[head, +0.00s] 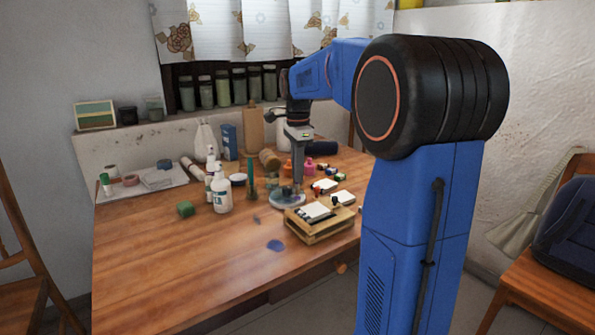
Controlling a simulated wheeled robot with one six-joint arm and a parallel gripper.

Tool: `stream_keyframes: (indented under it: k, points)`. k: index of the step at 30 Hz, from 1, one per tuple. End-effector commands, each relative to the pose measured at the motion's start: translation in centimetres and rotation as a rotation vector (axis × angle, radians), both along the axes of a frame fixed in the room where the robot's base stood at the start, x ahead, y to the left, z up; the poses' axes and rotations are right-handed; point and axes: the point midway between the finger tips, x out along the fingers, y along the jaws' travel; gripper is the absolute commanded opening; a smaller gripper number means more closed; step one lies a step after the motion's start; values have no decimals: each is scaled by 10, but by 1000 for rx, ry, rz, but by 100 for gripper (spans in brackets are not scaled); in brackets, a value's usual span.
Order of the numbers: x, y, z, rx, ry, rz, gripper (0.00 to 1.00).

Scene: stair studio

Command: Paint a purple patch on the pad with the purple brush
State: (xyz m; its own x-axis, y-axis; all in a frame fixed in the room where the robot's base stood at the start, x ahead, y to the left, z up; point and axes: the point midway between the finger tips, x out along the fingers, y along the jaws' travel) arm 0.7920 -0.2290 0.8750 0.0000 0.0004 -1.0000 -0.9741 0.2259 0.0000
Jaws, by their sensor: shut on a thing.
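My gripper (297,183) points straight down over a round grey-blue dish (287,204) near the middle of the wooden table. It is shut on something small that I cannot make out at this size. I cannot pick out a purple brush by its colour. I cannot tell which is the pad. No purple patch shows on them.
Orange (287,167) and magenta (309,164) pots stand behind. A flat blue spot (275,245) lies in front. The table's front left (160,270) is clear.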

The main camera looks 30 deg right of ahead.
Motion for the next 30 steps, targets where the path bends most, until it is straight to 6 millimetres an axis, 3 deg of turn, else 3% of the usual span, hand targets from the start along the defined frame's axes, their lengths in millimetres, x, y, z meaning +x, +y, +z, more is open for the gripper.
stream_keyframes:
  k: [30]
  points:
    - [0,0,-6,0,0,0,0]
